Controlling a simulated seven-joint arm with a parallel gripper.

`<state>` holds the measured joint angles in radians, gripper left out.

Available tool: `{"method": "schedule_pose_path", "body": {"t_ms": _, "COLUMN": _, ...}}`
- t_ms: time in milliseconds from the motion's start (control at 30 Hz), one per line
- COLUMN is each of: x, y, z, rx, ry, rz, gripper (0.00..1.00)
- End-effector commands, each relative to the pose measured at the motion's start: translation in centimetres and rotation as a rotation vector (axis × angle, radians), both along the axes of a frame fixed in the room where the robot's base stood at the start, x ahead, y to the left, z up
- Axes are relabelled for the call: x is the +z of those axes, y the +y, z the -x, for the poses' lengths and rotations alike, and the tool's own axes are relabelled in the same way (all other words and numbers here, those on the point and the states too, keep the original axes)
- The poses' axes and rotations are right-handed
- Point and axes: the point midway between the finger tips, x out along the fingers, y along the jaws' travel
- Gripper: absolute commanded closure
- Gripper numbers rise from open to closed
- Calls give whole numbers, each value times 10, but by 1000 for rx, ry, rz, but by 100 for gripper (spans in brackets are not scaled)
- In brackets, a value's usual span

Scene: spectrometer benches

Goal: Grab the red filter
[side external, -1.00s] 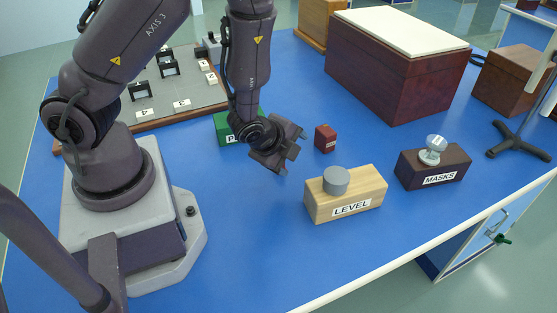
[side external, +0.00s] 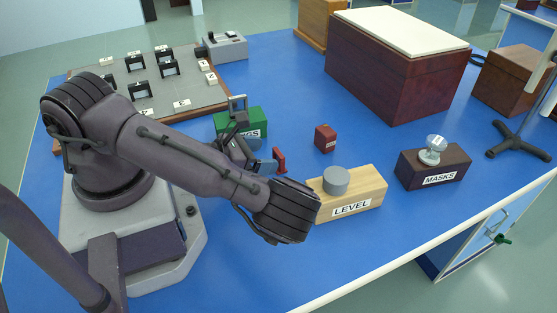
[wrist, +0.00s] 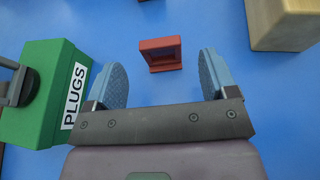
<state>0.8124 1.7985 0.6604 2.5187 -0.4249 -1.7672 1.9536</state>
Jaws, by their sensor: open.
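The red filter (wrist: 160,54) is a small red frame on the blue bench. In the wrist view it lies just ahead of my gripper (wrist: 162,78), roughly centred between the two blue-padded fingers. The fingers are apart and nothing is held between them. In the side external view the filter (side external: 280,160) shows as a small upright red piece beside a blue finger of my gripper (side external: 262,166). My wrist and forearm hide much of the gripper there, and I cannot tell its exact height above the bench.
The green PLUGS block (wrist: 40,95) with a handle is close on the gripper's left. The wooden LEVEL block (wrist: 285,22) is at upper right. A small dark red box (side external: 325,138) stands behind the filter, and the MASKS block (side external: 434,168) is farther right. Blue bench shows around the filter.

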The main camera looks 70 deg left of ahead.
Motion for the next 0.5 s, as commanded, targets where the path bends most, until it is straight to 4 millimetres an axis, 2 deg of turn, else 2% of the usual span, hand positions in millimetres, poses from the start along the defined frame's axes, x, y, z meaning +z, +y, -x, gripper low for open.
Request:
{"method": "schedule_pose_path", "body": {"t_ms": 267, "x": -10, "y": 0, "z": -26, "rx": -7, "ry": -3, "rz": -2, "gripper": 21}}
{"method": "schedule_pose_path", "body": {"t_ms": 500, "x": -24, "y": 2, "z": -58, "rx": -5, "ry": -2, "rz": 0, "gripper": 21}}
